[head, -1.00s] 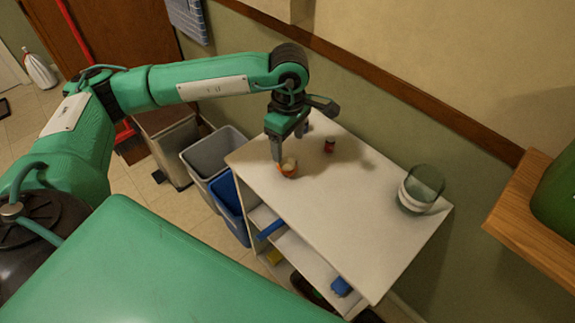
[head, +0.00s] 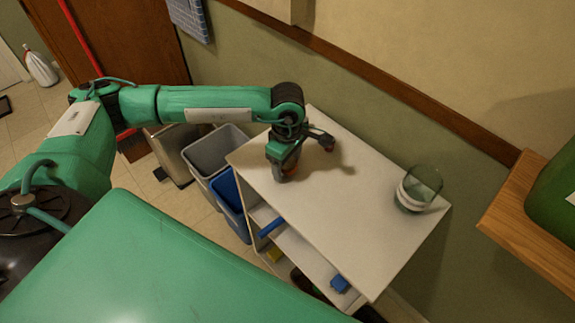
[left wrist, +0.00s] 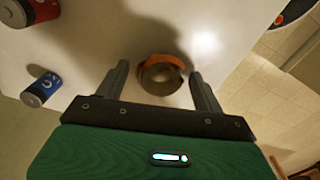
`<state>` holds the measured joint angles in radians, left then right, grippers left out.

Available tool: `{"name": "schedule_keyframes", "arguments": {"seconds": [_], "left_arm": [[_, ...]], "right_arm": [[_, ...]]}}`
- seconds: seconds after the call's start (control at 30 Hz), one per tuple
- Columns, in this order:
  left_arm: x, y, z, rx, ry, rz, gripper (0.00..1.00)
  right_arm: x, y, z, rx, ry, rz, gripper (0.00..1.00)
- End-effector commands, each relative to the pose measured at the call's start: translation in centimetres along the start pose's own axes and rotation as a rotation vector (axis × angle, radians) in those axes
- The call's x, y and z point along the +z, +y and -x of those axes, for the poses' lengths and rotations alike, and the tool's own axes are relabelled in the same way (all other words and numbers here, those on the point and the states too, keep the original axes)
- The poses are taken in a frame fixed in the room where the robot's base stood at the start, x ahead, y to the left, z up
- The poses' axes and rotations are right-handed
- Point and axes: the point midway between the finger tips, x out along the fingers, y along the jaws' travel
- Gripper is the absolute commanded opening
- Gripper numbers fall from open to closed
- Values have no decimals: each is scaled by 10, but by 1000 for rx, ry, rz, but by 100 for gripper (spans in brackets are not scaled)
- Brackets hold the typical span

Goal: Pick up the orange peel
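The orange peel (left wrist: 161,60) is a small curved cup-like piece with an orange rim and a darker middle, lying on the white shelf top. In the left wrist view it sits between the two spread fingers of my left gripper (left wrist: 160,86), with a gap to each finger. In the head view my left gripper (head: 283,172) is low over the left part of the shelf top and hides most of the peel. My right gripper is not in view.
Small battery-like cylinders (left wrist: 41,90) lie near the peel. A glass jar (head: 419,188) stands at the shelf's right end. A grey bin (head: 213,150) and a blue bin (head: 230,198) stand left of the white shelf (head: 340,225). The middle of its top is clear.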

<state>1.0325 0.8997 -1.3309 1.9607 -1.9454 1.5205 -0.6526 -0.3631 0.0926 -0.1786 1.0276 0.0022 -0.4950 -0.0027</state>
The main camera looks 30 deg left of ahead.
Motion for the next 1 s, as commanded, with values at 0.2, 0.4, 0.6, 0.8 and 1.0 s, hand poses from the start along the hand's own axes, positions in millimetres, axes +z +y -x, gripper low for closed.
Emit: {"name": "schedule_keyframes", "arguments": {"seconds": [0.2,0.4,0.6,0.8,1.0], "left_arm": [[0,0,0,0,0,0,25],[0,0,1,0,0,0,23],[0,1,6,2,-1,0,23],[0,1,29,4,-1,0,23],[0,2,81,8,-1,-1,23]], "right_arm": [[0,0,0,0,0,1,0],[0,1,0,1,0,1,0],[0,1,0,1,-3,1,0],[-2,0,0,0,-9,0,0],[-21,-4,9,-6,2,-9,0]]}}
